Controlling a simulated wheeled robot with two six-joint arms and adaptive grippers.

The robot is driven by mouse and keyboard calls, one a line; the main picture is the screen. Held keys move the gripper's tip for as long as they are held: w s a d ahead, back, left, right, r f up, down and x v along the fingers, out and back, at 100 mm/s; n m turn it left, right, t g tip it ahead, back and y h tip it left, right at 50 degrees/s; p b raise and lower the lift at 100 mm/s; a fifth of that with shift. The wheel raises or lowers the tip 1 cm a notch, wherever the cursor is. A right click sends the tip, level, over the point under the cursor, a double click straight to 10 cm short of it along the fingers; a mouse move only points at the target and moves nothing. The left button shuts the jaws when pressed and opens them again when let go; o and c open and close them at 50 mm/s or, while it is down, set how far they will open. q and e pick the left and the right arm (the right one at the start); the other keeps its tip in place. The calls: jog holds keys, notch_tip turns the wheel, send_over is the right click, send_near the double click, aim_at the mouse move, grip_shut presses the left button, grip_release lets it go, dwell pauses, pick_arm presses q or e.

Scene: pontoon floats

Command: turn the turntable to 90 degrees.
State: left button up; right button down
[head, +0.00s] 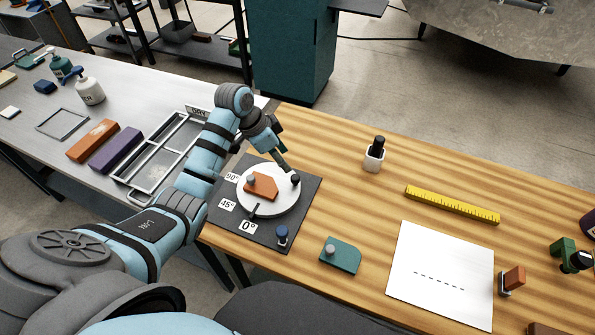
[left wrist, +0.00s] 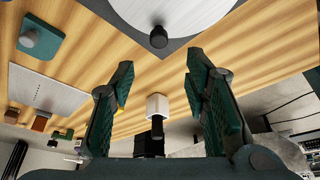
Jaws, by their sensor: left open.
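The turntable is a white round disc (head: 283,203) on a dark square plate (head: 308,192) with labels 90°, 45° and 0°. A dark pointer (head: 255,211) at the disc's near edge points toward the 0° label (head: 248,226). A black knob (head: 295,180) stands on the disc's right edge; it also shows in the left wrist view (left wrist: 158,37). An orange block (head: 263,187) with a grey knob sits on the disc. My left gripper (head: 289,168) is at the black knob, fingers apart. In the left wrist view its open fingers (left wrist: 158,65) straddle the knob's line, knob just beyond the tips.
A blue knob (head: 282,235) stands on the plate's near corner. A teal block (head: 341,256) lies right of it. A white holder (head: 374,158), a yellow ruler (head: 452,204) and a white sheet (head: 440,275) are further right. A metal tray frame (head: 147,178) is left, beyond my arm.

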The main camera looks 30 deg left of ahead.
aim_at(295, 176)
pick_arm(q)
jog(key=x, duration=0.4)
jog(key=s+b+x, duration=0.1)
jog(key=x, duration=0.1)
jog(key=shift+d+f, duration=0.1)
jog(key=shift+f, duration=0.3)
jog(key=w+f, duration=0.2)
jog(key=f, duration=0.1)
jog(key=shift+w+d, duration=0.1)
jog(key=shift+d, duration=0.3)
jog(key=shift+s+r, duration=0.15)
jog(key=shift+s, duration=0.1)
jog(key=shift+c, duration=0.6)
jog(key=shift+s, duration=0.1)
jog(key=c, duration=0.3)
grip_shut()
pick_arm(e)
jog(key=shift+s+f, duration=0.5)
jog(key=shift+f, duration=0.15)
